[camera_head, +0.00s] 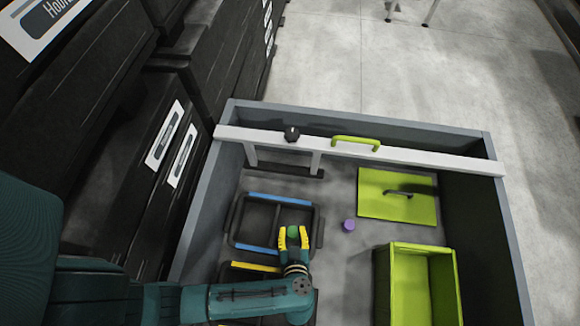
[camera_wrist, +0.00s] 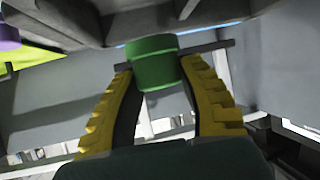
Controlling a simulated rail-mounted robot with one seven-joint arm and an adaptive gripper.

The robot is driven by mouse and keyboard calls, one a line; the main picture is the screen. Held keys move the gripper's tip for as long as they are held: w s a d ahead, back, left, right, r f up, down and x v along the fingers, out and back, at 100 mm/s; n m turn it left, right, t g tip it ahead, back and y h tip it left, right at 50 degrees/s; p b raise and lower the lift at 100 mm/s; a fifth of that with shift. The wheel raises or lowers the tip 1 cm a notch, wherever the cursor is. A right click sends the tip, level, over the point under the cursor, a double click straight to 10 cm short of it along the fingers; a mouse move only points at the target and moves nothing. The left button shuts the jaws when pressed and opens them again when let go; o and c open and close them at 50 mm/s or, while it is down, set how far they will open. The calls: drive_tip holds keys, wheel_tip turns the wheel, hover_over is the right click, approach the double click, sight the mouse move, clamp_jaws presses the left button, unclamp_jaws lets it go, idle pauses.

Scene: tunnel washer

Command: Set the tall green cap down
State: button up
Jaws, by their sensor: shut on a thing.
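The tall green cap (camera_wrist: 153,62) is a green cylinder with a wider band at its top in the wrist view. My gripper (camera_wrist: 160,80) has its yellow, ridged fingers shut on the cap's sides. In the head view the green cap (camera_head: 293,232) shows between the yellow fingertips of my gripper (camera_head: 293,236). It is near the right side of a dark frame with blue bars (camera_head: 278,200). I cannot tell how high the cap is above the surface below.
A purple cap (camera_head: 348,225) stands on the grey floor to the right. A lime lid with a handle (camera_head: 368,207) and an open lime box (camera_head: 448,285) are further right. A white rail (camera_head: 410,158) crosses the back. Grey walls (camera_head: 195,225) enclose the area.

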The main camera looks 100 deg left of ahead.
sight(293, 236)
wheel_tip(293, 236, down, 5)
drive_tip(key=shift+w+f+b, duration=0.1)
drive_tip(key=shift+b, duration=0.75)
drive_tip(key=shift+f+b, duration=0.55)
drive_tip(key=shift+b, duration=0.05)
drive_tip(key=o, duration=1.1)
